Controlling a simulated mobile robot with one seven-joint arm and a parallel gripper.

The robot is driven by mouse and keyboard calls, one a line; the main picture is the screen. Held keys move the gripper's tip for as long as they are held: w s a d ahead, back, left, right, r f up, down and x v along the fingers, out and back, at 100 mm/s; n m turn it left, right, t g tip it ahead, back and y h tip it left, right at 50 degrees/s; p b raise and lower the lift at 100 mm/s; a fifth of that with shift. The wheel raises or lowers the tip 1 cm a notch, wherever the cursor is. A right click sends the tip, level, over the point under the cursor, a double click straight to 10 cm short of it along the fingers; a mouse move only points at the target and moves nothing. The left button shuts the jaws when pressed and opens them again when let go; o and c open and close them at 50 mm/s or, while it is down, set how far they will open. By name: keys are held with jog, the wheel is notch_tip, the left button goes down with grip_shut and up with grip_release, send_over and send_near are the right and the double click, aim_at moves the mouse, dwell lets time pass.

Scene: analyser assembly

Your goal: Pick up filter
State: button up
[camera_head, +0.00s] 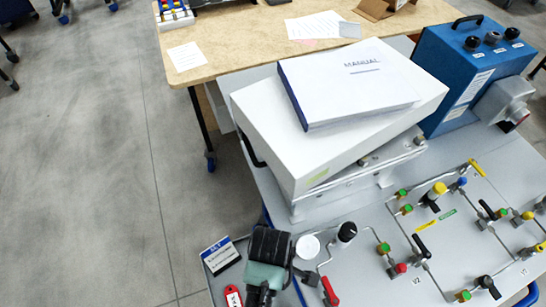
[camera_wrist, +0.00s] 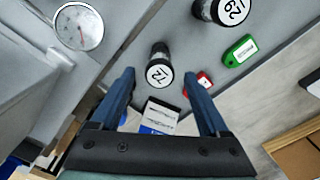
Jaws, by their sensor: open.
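Two dark cylinders with white round numbered tops stand on the grey surface in the wrist view. The nearer cylinder (camera_wrist: 159,66) is upright, just beyond and between my fingertips; the other cylinder (camera_wrist: 222,10) is farther off at the top right, cut by the frame. They look like filters, but I cannot tell which one the task names. My gripper (camera_wrist: 159,82) is open, with its blue fingers on either side of the nearer cylinder's line and nothing clearly held. In the head view my gripper (camera_head: 262,285) is at the bottom, and my arm hides the nearer cylinder.
A round gauge (camera_wrist: 78,27) is left of the cylinders. A green tag (camera_wrist: 240,50), a red tag (camera_wrist: 200,84) and a label card (camera_wrist: 157,118) lie close by. A white box with a manual (camera_head: 350,85), a blue device (camera_head: 470,70) and a piped valve panel (camera_head: 460,240) stand around.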

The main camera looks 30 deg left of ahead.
jog(key=shift+d+f+p, duration=0.15)
jog(key=shift+f+p, duration=0.15)
jog(key=shift+f, duration=2.2)
grip_shut()
